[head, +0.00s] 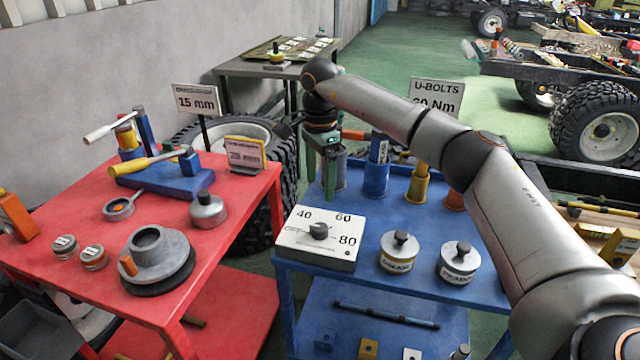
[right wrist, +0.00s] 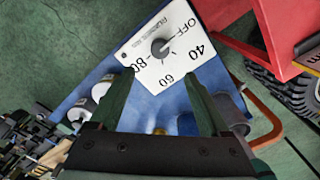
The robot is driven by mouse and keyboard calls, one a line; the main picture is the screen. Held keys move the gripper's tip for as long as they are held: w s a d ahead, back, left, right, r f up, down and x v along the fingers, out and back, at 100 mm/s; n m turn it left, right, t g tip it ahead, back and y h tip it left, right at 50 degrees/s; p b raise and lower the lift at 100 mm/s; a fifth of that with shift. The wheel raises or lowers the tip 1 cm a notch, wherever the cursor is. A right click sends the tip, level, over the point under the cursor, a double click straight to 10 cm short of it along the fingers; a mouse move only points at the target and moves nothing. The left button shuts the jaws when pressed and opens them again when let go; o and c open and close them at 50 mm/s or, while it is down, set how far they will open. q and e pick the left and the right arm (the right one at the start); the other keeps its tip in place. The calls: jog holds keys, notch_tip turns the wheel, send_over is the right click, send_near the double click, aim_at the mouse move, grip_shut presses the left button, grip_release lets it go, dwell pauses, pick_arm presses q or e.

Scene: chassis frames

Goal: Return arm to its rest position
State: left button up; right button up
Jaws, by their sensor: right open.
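My right arm (head: 437,133) comes in from the lower right of the head view and reaches over the blue cart (head: 375,212). My right gripper (head: 320,172) points down at the cart's far left corner, beside a row of coloured holders. Its two green fingers are apart. In the right wrist view the gripper (right wrist: 157,75) is open with nothing between its fingers. Beyond the fingertips is the white dial box (right wrist: 165,48), which also shows in the head view (head: 298,250). My left gripper is not in view.
Two lidded tins (head: 398,253) stand right of the dial box. A U-bolts sign (head: 437,94) and a blue holder (head: 376,172) are close to my arm. The red cart (head: 232,210), left, carries a press and a grey flanged part (head: 158,262). A tyre stands behind.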

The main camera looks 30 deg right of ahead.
dwell(0.3)
jog(key=s+a+f+m+y+p, duration=0.15)
jog(key=a+f+y, duration=0.3)
jog(key=a, duration=0.75)
jog(key=s+a+f+y+p, duration=0.1)
jog(key=s+a+f+y, duration=0.3)
jog(key=a, duration=0.8)
jog(key=s+a+r+m+t+y+p, duration=0.1)
jog(key=s+a+r+m+t+y, duration=0.15)
jog(key=a+m+y, duration=0.35)
jog(key=s+a+r+m+t+y+p, duration=0.1)
jog(key=a+m+t+y, duration=0.25)
jog(key=a+m, duration=0.35)
jog(key=s+d+f+m+t+h+p, duration=0.15)
jog(key=d+f+m+t+h, duration=0.4)
jog(key=m, duration=0.85)
jog(key=s+d+f+m+t+h+p, duration=0.1)
jog(key=s+d+f+m+t+h, duration=0.2)
jog(key=d+f+m+h, duration=0.75)
jog(key=s+d+f+m+g, duration=0.1)
jog(key=s+f+m+g, duration=0.1)
jog(key=s+m, duration=0.4)
jog(key=s+d+f+m+g, duration=0.2)
jog(key=s+m+g, duration=0.1)
jog(key=s+m, duration=0.3)
jog(key=shift+s+d+f+p, duration=0.25)
jog(key=shift+s+p, duration=0.15)
jog(key=shift+s, duration=0.5)
